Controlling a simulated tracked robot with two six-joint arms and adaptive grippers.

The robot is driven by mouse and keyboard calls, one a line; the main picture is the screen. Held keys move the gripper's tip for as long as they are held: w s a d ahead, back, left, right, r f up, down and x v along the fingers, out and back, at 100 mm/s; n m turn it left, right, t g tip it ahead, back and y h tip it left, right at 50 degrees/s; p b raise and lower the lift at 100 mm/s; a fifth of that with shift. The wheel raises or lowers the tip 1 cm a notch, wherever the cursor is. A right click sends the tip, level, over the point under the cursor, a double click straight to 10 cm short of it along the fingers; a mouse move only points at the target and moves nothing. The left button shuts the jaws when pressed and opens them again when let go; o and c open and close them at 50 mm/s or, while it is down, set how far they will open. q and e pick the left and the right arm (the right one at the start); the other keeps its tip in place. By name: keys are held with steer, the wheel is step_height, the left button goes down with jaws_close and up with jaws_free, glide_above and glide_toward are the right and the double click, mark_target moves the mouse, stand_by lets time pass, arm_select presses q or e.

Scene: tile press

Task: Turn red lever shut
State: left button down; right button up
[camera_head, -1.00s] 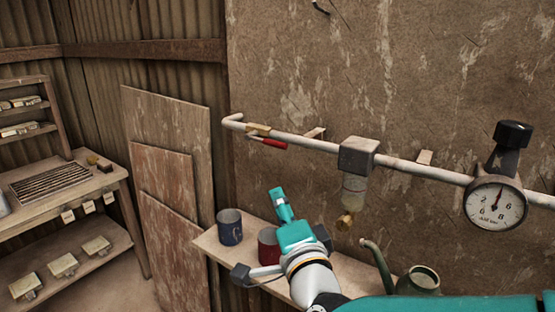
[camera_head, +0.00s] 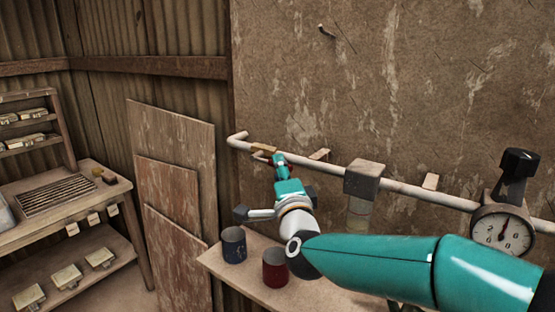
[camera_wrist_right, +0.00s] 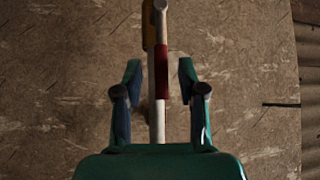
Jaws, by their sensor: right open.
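The red lever (camera_wrist_right: 162,72) shows in the right wrist view, lying along the white pipe (camera_wrist_right: 157,118) and below the brass valve body (camera_wrist_right: 148,30). In the head view the brass valve (camera_head: 264,148) sits near the pipe's left bend, and the lever is mostly hidden by my gripper. My right gripper (camera_head: 278,161) is at the lever. In the right wrist view its open fingers (camera_wrist_right: 160,82) stand on either side of the pipe and lever, with gaps on both sides. My left gripper is not in view.
A filter unit (camera_head: 364,180) and a gauge (camera_head: 502,231) sit farther right on the pipe. Boards (camera_head: 170,180) lean at the left.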

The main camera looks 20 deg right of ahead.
steer(key=shift+w+d+r, duration=0.15)
steer(key=shift+w, duration=1.1)
jaws_close()
steer(key=shift+p, duration=0.3)
